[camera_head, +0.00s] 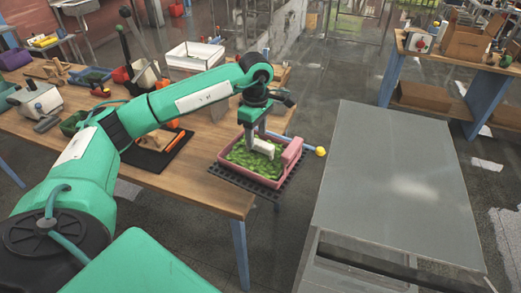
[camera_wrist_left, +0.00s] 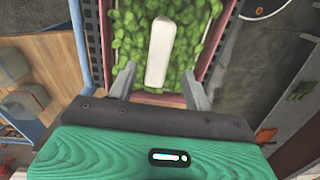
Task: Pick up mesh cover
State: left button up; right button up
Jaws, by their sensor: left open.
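A pink tray (camera_head: 226,163) full of green leafy pieces (camera_head: 243,159) sits at the near right end of the wooden table. A white bar (camera_head: 265,147) like a handle lies over the green pieces; I cannot tell what it is fixed to. A black slotted grid (camera_head: 270,193) shows around the tray's near edge. I cannot tell for sure which part is the mesh cover. My left gripper (camera_head: 256,141) points down over the tray. In the left wrist view, its fingers (camera_wrist_left: 158,84) are apart, one on each side of the white bar (camera_wrist_left: 160,52). My right gripper is not in view.
The wooden table (camera_head: 205,190) holds a black mat (camera_head: 157,153), a white bin (camera_head: 194,56) and several tools. A yellow-ended blue lever (camera_head: 320,151) sticks out right of the tray. A grey metal table (camera_head: 395,180) stands to the right, across a gap of floor.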

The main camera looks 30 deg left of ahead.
aim_at(257, 141)
pick_arm(q)
jog(key=shift+f+p, duration=0.6)
jog(key=shift+f, duration=0.05)
jog(key=f+p, duration=0.2)
jog(key=f, duration=0.1)
jog(key=shift+w+a+f, duration=0.1)
jog(key=shift+w, duration=0.1)
jog(key=shift+f, duration=0.6)
jog(key=c, duration=1.1)
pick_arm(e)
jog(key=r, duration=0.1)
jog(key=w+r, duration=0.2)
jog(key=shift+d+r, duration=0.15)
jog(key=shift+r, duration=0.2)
pick_arm(q)
jog(key=shift+r, duration=0.1)
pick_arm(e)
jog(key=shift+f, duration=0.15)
